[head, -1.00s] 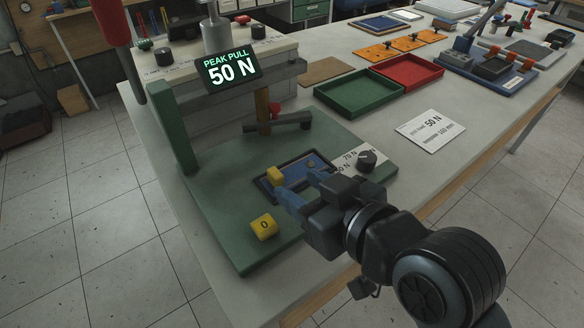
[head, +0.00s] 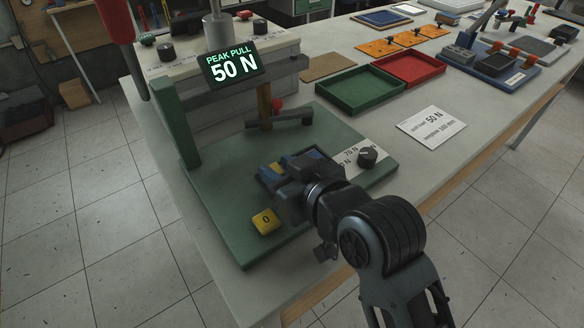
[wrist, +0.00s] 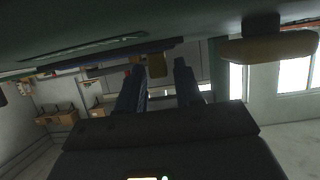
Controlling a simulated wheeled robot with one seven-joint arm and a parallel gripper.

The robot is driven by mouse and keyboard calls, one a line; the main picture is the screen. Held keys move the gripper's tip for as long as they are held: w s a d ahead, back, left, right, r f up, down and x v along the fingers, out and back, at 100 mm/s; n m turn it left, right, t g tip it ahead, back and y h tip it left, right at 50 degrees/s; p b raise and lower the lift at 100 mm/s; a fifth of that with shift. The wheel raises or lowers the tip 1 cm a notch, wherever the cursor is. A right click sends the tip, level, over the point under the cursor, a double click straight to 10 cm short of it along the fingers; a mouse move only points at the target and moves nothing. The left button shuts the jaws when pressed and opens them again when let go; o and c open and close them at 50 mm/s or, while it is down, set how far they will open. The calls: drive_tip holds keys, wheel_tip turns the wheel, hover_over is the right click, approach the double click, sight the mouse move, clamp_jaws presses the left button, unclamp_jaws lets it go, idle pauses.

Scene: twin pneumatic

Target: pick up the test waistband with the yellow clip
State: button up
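The yellow clip (head: 276,168) shows as a small yellow block at the left of a dark blue-rimmed tray (head: 322,153) on the green base. My gripper (head: 279,167) is low over the tray, with its blue fingers on either side of the clip. In the wrist view the fingers (wrist: 158,72) are apart, and the yellow clip (wrist: 157,66) shows between their tips with a gap on each side. The gripper is open and holds nothing. The waistband cannot be made out; my gripper covers most of the tray.
A yellow block marked 0 (head: 265,221) sits on the green base (head: 225,235) close to my gripper. A dark lever (head: 280,121) and a post stand behind the tray. A black knob (head: 367,156) is at the right. The display (head: 234,65) reads peak pull 50 N.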

clamp_jaws()
drive_tip(key=shift+r, duration=0.1)
